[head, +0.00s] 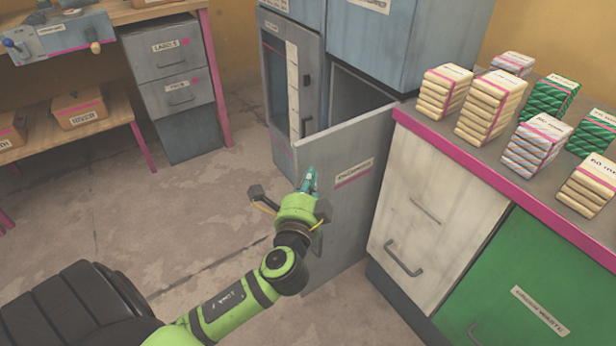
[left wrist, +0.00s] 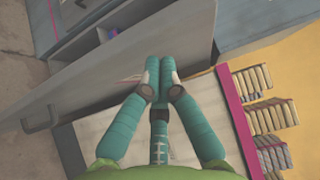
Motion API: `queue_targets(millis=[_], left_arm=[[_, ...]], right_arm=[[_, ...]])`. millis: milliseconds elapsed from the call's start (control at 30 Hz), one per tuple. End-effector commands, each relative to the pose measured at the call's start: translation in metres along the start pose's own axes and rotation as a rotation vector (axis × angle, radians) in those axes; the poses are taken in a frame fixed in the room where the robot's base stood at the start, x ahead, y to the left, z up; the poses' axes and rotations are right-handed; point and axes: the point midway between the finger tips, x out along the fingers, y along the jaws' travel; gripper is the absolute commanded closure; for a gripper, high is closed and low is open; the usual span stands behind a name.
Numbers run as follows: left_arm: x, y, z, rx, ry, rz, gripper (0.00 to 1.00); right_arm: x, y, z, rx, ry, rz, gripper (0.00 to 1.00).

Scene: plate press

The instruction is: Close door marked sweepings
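A grey cabinet door (head: 345,200) with a pink-striped label, too small to read surely, stands open, jutting out from the lower cabinet beside the white drawer unit. Its opening (head: 355,100) shows behind it. In the left wrist view the door (left wrist: 185,30) crosses the upper part, with a handle (left wrist: 40,119) at lower left. My left gripper (head: 310,178) is at the door's labelled face, near its upper edge. Its teal fingers (left wrist: 160,77) are together in the left wrist view, with nothing seen between them. Whether they touch the door I cannot tell. My right gripper is not in view.
A grey door with a window (head: 275,85) is left of the opening. The white drawer unit (head: 425,200) and a green-fronted unit (head: 530,285) stand at right under a counter with wrapped stacks (head: 490,105). The floor (head: 200,215) left of the door is clear.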

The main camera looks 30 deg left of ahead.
Motion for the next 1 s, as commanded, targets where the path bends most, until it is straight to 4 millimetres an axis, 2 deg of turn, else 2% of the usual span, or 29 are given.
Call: queue_targets(millis=[467, 667, 900, 1000], left_arm=[[0.004, 0.000, 0.004, -0.001, 0.002, 0.000, 1.00], [0.011, 0.000, 0.013, 0.003, 0.036, -0.001, 1.00], [0.040, 0.001, 0.045, 0.009, 0.168, -0.001, 1.00], [0.060, 0.002, 0.062, 0.011, 0.250, -0.001, 1.00]], right_arm=[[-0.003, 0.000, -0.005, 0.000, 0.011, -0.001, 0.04], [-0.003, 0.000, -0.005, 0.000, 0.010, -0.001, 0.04], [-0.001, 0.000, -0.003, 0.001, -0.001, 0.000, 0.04], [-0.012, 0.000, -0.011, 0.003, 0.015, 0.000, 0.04]])
